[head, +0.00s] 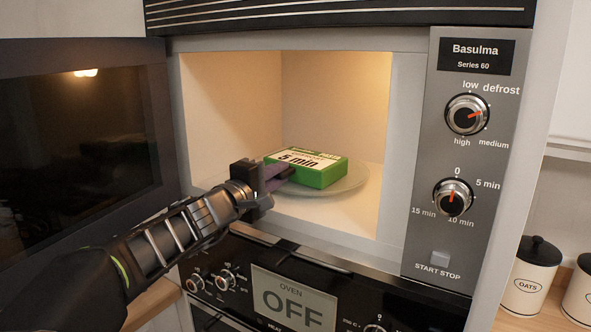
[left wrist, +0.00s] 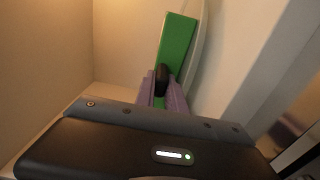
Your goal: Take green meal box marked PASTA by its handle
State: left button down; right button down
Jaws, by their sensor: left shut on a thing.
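The green meal box (head: 318,177) lies flat on the round plate (head: 352,186) inside the lit microwave, with a white label reading "5 min" on top. The word PASTA cannot be read. My left gripper (head: 283,177) reaches in through the opening at the box's left front side. In the left wrist view, its purple fingers (left wrist: 169,92) are closed around the small black handle (left wrist: 162,78) on the green box (left wrist: 178,42). My right gripper does not show in either view.
The microwave door (head: 80,160) stands open at the left. The control panel (head: 455,160) with two knobs is right of the opening. An oven panel with an OFF display (head: 293,305) is below. Canisters (head: 532,275) stand at the far right.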

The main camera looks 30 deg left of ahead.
pick_arm(q)
jog(key=shift+r, duration=0.2)
notch_tip(320, 180, up, 10)
jog(key=p, duration=0.3)
jog(key=shift+f, duration=0.1)
